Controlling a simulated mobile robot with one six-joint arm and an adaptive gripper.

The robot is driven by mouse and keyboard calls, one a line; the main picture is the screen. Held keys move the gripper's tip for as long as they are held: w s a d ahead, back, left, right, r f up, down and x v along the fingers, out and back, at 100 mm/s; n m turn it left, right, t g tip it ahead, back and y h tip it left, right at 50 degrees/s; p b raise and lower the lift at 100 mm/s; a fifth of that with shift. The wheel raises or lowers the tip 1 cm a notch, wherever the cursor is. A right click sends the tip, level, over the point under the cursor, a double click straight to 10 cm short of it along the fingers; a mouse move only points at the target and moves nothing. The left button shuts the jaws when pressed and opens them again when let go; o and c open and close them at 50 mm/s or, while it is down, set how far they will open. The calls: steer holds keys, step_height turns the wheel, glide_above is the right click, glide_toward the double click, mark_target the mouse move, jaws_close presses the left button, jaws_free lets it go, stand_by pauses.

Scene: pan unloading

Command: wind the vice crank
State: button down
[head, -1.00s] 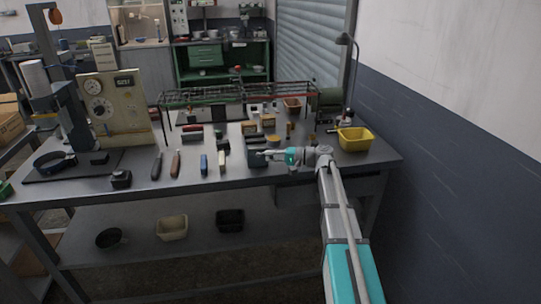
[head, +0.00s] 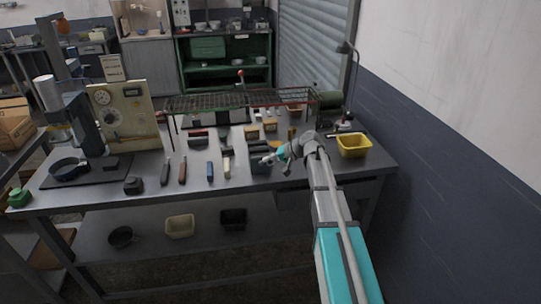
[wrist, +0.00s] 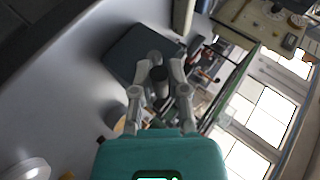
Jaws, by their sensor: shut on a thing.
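The vice is a dark grey block (head: 260,169) near the front edge of the workbench, partly hidden by my gripper. In the wrist view its dark body (wrist: 138,50) lies just beyond my fingers. The crank handle, a short dark cylinder (wrist: 160,88), sits between my fingers in the wrist view. My gripper (wrist: 161,72) is shut on this handle, with one finger on each side. In the head view my gripper (head: 267,158) is small and points left and slightly down at the vice; the handle is too small to make out there.
A yellow bin (head: 354,153) stands to the right of my arm. A wire rack (head: 240,101) spans the bench behind the vice. Several hand tools lie to the left, including a blue-handled one (head: 210,172). A gauge panel (head: 123,118) stands further left.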

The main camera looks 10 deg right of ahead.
steer(key=shift+a+r+n+g+h+p, duration=0.1)
steer(key=shift+a+n+h+p, duration=0.55)
steer(key=shift+h, duration=1.2)
steer(key=shift+a+r+n+g+h+p, duration=0.15)
steer(key=shift+a+h+p, duration=0.65)
steer(key=shift+h+p, duration=0.8)
steer(key=shift+a+r+n+g+h+p, duration=0.1)
steer(key=shift+a+n+h+p, duration=0.5)
steer(key=shift+h, duration=1.45)
steer(key=shift+a, duration=0.1)
steer(key=c, duration=0.6)
jaws_free()
steer(key=shift+c, duration=0.2)
